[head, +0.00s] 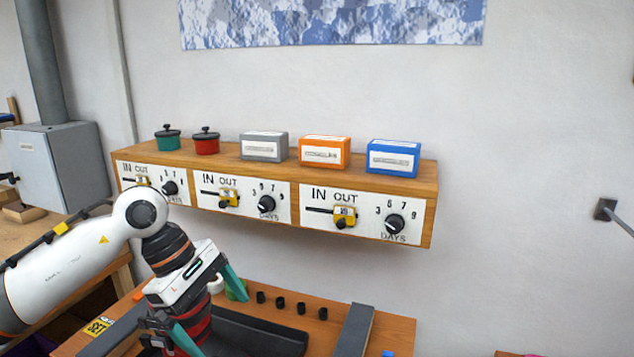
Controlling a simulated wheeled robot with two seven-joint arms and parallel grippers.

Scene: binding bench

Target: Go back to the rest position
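My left arm comes in from the left, and its gripper (211,312) hangs over the lower bench at the lower left. Its two teal fingers are wide apart. A red and black object (197,326) shows behind and between the fingers; I cannot tell its shape or distance, and no grip on it is visible. My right gripper is not in view.
A wooden wall shelf (429,209) has IN/OUT slider and DAYS dial panels, with two pots and three boxes on top. The lower bench (392,331) holds a dark tray (260,335), small black cylinders and a grey bar (355,330). A wall bracket (606,209) sticks out right.

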